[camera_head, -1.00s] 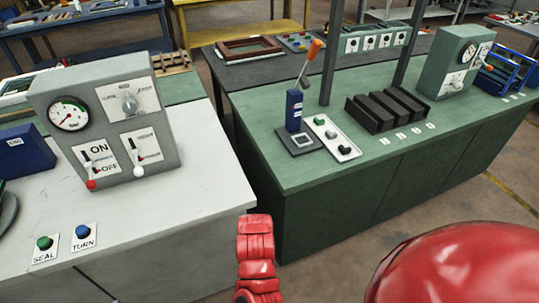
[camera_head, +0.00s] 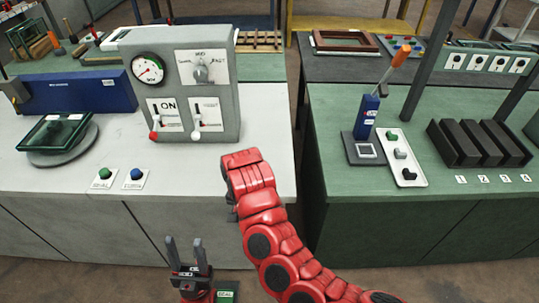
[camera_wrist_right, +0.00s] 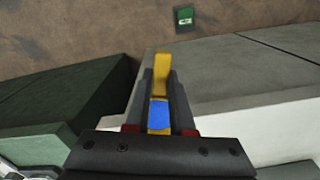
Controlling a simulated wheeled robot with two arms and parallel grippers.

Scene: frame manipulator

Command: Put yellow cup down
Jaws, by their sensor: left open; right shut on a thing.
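My right gripper (camera_wrist_right: 160,105) is shut on a narrow yellow piece with a blue patch (camera_wrist_right: 161,75) in the right wrist view. I cannot tell from this angle whether it is the yellow cup, and no other yellow cup is visible. In the head view, my red right arm reaches up to the pale bench's right front edge; its gripper is mostly hidden behind the arm. My left gripper (camera_head: 187,258) is at the bottom of the head view, in front of the pale bench, with its fingers pointing up, apart and empty.
A green bench (camera_head: 350,210) to the right holds a lever, a switch plate and black slots. The pale bench's right front is clear.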

